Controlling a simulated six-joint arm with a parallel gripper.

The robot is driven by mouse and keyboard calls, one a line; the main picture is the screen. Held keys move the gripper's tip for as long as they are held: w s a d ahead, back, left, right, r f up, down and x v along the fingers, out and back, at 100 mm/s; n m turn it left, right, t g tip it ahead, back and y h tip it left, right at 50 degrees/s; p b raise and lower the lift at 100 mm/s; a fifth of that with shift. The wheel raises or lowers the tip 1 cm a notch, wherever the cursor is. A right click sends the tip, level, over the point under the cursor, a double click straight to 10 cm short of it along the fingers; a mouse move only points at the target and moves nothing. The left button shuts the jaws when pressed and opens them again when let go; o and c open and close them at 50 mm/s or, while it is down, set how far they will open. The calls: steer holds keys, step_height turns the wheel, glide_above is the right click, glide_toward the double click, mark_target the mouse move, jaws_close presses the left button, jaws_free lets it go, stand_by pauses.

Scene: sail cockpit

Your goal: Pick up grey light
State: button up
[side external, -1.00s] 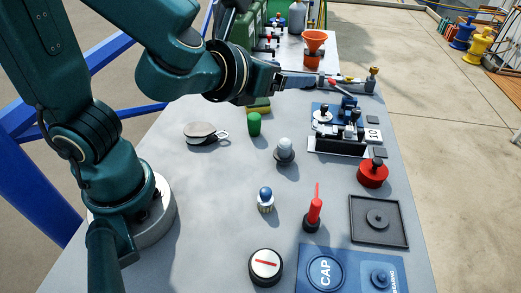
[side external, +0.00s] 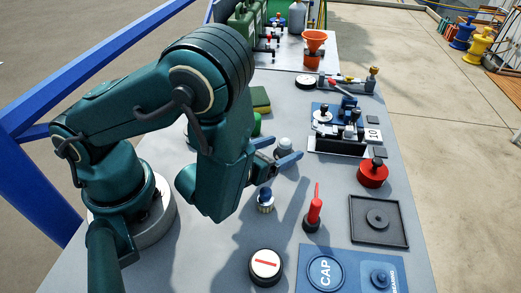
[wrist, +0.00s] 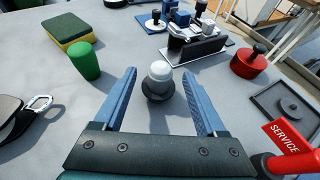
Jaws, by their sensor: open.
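The grey light (side external: 284,145) has a pale dome on a dark round base and stands upright on the grey table. In the wrist view the light (wrist: 159,82) shows between and just ahead of my two blue fingertips. My gripper (side external: 287,149) is open and empty, with its fingers spread to either side of the light. In the side view the near finger partly covers the base of the light. I cannot tell whether a finger touches it.
A blue-topped knob (side external: 265,198) and a red SERVICE-tagged item (side external: 314,212) stand nearby. A green cylinder (wrist: 84,62) stands left of the light in the wrist view. A black rack (side external: 338,143) and red round container (side external: 373,174) are to the right.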

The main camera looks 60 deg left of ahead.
mark_target(291, 146)
steer(key=shift+w+a+f, duration=0.1)
steer(key=shift+w+f, duration=0.15)
steer(key=shift+f, duration=0.05)
steer(key=shift+x, duration=2.3)
jaws_close()
